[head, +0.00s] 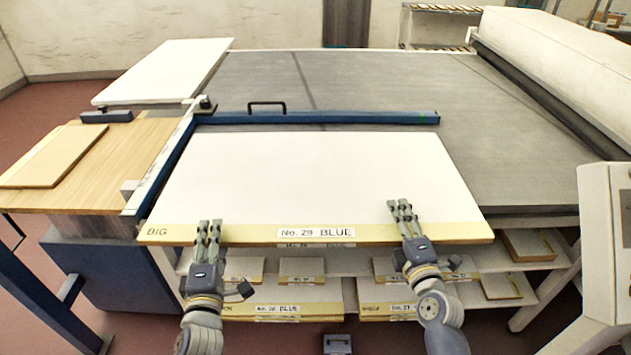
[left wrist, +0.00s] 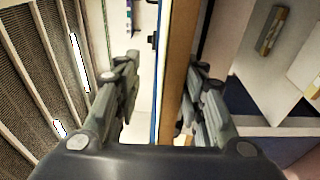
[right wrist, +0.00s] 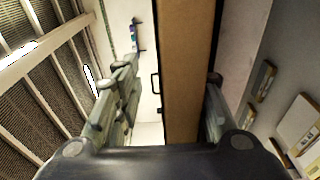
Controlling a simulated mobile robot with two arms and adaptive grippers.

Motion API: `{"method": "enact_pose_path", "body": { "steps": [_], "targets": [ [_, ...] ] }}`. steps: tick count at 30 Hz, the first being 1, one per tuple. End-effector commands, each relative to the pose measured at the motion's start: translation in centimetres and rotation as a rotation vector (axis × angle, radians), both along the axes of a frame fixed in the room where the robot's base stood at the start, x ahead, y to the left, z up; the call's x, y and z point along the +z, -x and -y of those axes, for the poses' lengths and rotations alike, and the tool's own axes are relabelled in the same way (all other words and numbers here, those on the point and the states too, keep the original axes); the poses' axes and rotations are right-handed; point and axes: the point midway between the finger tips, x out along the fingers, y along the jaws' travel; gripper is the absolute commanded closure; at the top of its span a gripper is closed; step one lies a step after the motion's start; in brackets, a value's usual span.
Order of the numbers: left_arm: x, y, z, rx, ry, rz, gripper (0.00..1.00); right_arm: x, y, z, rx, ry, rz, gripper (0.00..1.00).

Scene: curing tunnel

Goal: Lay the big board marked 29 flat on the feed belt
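The big board (head: 320,180) is white with a yellow front strip reading "BIG" and "No. 29 BLUE". In the head view it lies level over the near part of the grey feed belt (head: 390,85), its front edge above the shelves; its underside is hidden. My left gripper (head: 209,230) and right gripper (head: 401,210) are at its front edge, left and right of the label. In the left wrist view the brown board edge (left wrist: 175,80) is between open fingers, with a gap to the upper finger. The right wrist view shows the board edge (right wrist: 187,80) likewise.
A blue rail with a handle (head: 320,118) runs just behind the board. A wooden side table (head: 110,190) with a smaller board (head: 55,155) is at left. Shelves below hold several labelled boards. A white control box (head: 605,240) stands at right. The belt behind the rail is clear.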

Motion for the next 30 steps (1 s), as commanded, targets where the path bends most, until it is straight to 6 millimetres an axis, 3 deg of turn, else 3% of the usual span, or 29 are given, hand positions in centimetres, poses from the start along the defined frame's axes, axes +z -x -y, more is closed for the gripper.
{"method": "enact_pose_path", "body": {
  "steps": [8, 21, 30],
  "targets": [
    [0.1, 1.0, 0.1, 0.001, 0.000, 0.003, 0.64, 0.1, 0.6, 0.1, 0.000, 0.001, 0.002, 0.64],
    [0.1, 1.0, 0.1, 0.000, 0.000, 0.002, 0.64, 0.0, 6.3, 1.0, 0.000, 0.001, 0.000, 0.64],
    [0.1, 1.0, 0.1, 0.000, 0.000, 0.003, 0.64, 0.0, 7.8, 1.2, 0.000, 0.000, 0.000, 0.64]
  ]
}}
